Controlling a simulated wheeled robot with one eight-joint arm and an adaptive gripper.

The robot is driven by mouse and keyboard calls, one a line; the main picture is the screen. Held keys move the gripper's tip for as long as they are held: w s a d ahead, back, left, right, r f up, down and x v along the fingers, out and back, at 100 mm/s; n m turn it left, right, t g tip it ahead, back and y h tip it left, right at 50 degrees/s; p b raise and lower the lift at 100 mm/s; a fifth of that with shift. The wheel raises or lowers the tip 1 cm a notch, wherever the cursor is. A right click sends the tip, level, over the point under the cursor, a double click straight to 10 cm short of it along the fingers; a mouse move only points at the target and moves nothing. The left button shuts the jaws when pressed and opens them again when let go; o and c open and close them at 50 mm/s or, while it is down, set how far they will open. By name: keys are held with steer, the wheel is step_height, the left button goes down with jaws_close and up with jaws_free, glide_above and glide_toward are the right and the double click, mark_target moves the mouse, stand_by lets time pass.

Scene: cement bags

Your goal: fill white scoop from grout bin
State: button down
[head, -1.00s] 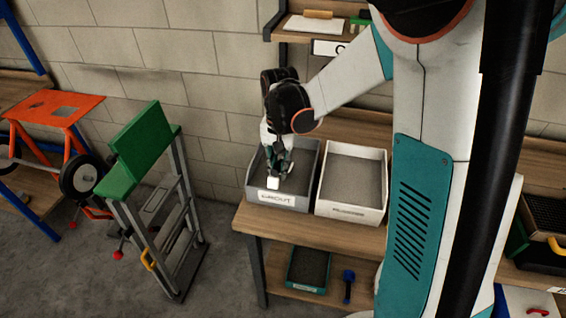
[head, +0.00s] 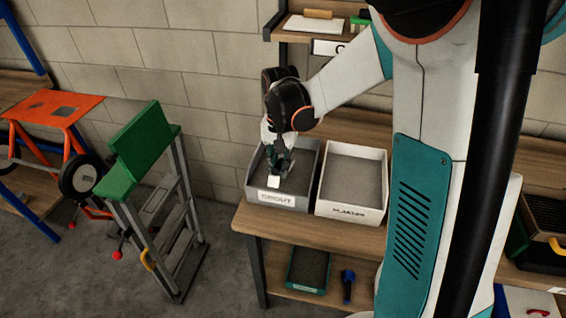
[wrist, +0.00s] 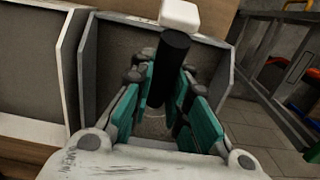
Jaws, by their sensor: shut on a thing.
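The grout bin (head: 302,188) is a grey box with a "GROUT" label on its front, on the wooden bench, with grey material inside. My gripper (head: 279,167) is over this bin, pointing down into it. In the wrist view my gripper (wrist: 168,100) has its teal fingers on both sides of a black handle (wrist: 170,60) and is shut on it. The white scoop (wrist: 180,14) is at the far end of that handle; in the head view it shows as a small white block (head: 273,181) near the bin's front wall. Whether the scoop holds any grout cannot be told.
A white bin (head: 350,209) with grey material stands close on the right of the grout bin. A green stepladder (head: 146,150) stands left of the bench. A dark tray (head: 308,268) and a blue-headed tool (head: 347,286) lie on the shelf below. The block wall is behind.

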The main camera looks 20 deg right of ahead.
mark_target(281, 160)
steer(key=shift+w+d+b, duration=0.3)
steer(key=shift+w+d, duration=0.15)
steer(key=shift+w, duration=0.2)
stand_by(1.9)
stand_by(0.5)
steer(key=shift+r+t+h+p, duration=0.45)
steer(key=shift+r+p, duration=0.35)
steer(key=shift+r, duration=0.35)
steer(key=shift+r+t+h+p, duration=0.35)
steer(key=shift+r+t+p, duration=0.2)
steer(key=shift+r+p, duration=0.45)
step_height(281, 160, up, 9)
steer(key=s+a+t+h+p, duration=0.1)
steer(key=s+t+p, duration=0.1)
steer(key=p, duration=0.3)
steer(key=shift+s+a+f, duration=0.2)
steer(key=shift+s+a, duration=0.1)
steer(key=shift+a, duration=0.1)
